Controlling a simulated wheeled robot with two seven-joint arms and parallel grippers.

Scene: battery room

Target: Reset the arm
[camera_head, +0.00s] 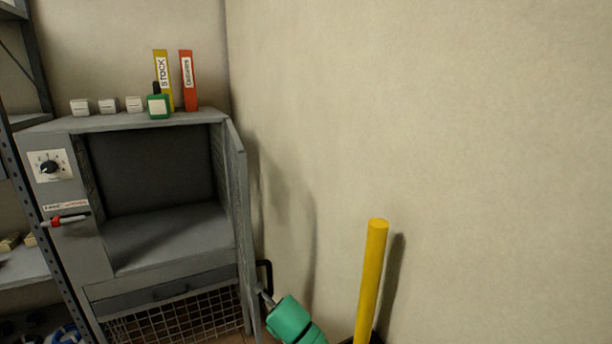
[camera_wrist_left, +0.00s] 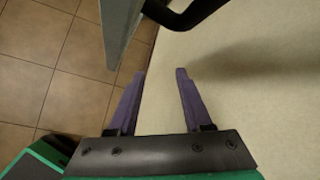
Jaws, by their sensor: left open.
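My left gripper (camera_wrist_left: 165,76) shows in the left wrist view with two purple fingers spread apart and nothing between them. Beyond the fingertips are the grey edge of the cabinet door (camera_wrist_left: 119,28) and its black handle (camera_wrist_left: 190,14). The fingers are not around the handle. In the head view my green left arm shows at the bottom, beside the open door (camera_head: 240,210) and its black handle (camera_head: 267,272); the fingers are mostly hidden there. My right gripper is not in view.
The grey cabinet (camera_head: 70,235) stands open and empty, with a dial (camera_head: 48,166) and a red-tipped lever (camera_head: 65,220). Binders, a green bottle (camera_head: 159,105) and small white boxes stand on top. A yellow post (camera_head: 371,280) rises near the wall. A shelf rack is at left.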

